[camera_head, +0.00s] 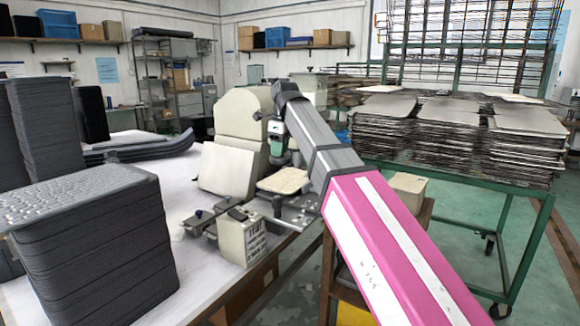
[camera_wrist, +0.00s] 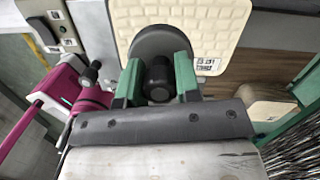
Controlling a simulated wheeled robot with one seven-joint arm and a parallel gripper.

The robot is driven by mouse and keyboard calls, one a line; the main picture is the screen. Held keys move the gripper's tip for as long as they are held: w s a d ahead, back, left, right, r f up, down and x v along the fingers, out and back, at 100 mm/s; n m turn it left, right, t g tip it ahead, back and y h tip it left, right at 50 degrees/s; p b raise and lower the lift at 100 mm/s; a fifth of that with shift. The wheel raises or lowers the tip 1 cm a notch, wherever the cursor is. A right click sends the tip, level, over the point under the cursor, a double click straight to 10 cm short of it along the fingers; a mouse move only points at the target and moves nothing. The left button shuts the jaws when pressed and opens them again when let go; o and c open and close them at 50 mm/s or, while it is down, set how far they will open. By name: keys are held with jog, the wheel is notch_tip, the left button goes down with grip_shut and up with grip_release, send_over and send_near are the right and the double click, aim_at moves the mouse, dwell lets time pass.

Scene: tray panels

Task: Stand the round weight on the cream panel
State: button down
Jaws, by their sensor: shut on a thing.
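The cream panel (camera_head: 284,181) lies by the table edge, beside a cream machine. In the wrist view the panel (camera_wrist: 228,28) has a grid of shallow pads and a small printed label. The round weight (camera_wrist: 150,42) is a dark grey disc with a black knob. My gripper (camera_wrist: 158,84) has green fingers shut on the knob. The disc overlaps the panel's lower left part in that view, and I cannot tell whether it touches. In the head view my gripper (camera_head: 277,140) is over the panel, and the weight is hard to make out.
The cream machine (camera_head: 232,150) stands close to the left of my gripper. A cream block (camera_head: 241,238) and small clamps are in front. Stacked dark trays (camera_head: 95,245) fill the table's left side. A green rack (camera_head: 460,140) of panels stands to the right.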

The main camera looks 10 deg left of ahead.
jog(key=w+d+f, duration=0.2)
jog(key=shift+w+d+f, duration=0.1)
jog(key=shift+w+d, duration=0.15)
jog(key=shift+d, duration=0.15)
jog(key=shift+f, duration=2.05)
jog(key=c, duration=0.8)
grip_release()
jog(key=shift+f, duration=0.1)
jog(key=r, duration=0.4)
jog(key=d+r, duration=0.1)
jog(key=r, duration=0.7)
jog(key=shift+s+d+r, duration=0.1)
jog(key=shift+s+d, duration=0.05)
jog(key=shift+d, duration=0.05)
